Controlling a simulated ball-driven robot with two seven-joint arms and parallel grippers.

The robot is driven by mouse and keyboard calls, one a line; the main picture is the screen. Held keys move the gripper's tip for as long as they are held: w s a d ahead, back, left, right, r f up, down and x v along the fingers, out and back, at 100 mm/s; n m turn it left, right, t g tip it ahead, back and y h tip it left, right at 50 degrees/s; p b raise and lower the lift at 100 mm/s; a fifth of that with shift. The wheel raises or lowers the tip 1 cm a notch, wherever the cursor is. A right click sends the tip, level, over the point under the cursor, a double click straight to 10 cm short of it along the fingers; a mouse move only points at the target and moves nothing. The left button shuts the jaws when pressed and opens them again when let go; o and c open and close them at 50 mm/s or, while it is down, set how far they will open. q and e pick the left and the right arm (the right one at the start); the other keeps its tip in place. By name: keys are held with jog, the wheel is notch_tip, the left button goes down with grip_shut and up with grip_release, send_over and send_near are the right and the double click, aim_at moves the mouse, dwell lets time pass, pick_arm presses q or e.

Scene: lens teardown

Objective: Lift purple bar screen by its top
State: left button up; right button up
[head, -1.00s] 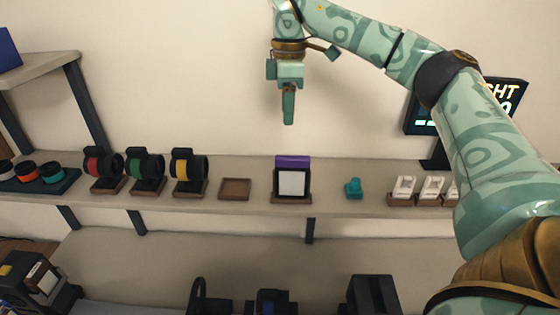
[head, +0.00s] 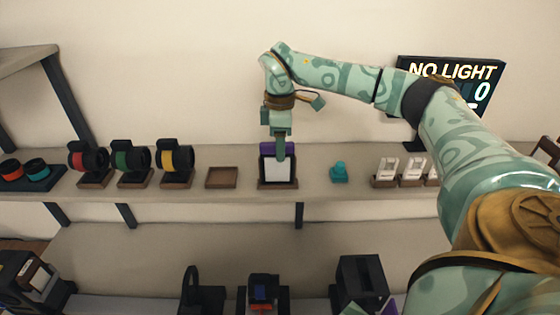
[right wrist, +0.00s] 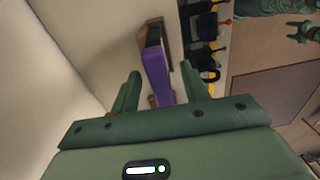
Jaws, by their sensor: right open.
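The purple bar screen (head: 278,170) stands upright on the shelf, with a white panel in a dark frame and a purple bar (head: 264,148) along its top. My right gripper (head: 281,157) is pointing down at the bar and hides part of it. In the right wrist view the purple bar (right wrist: 157,75) shows between the two spread fingers of the right gripper (right wrist: 161,67), with a gap on each side. The right gripper is open and holds nothing. My left gripper is not in view.
An empty brown tray (head: 222,178) is left of the screen, with the yellow-ringed lens (head: 178,158) beyond it. A teal piece (head: 339,172) stands to the right, before white cards (head: 388,169) in holders. A "NO LIGHT" sign (head: 455,72) stands at the back right.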

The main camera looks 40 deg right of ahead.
jog(key=shift+a+f, duration=0.15)
jog(key=shift+f, duration=0.4)
jog(key=shift+w+a+f, duration=0.2)
jog(key=shift+w+a, duration=0.1)
jog(key=shift+w, duration=0.1)
jog(key=shift+s+d, duration=0.25)
grip_shut()
jog(key=shift+w+a, duration=0.1)
jog(key=shift+w, duration=0.05)
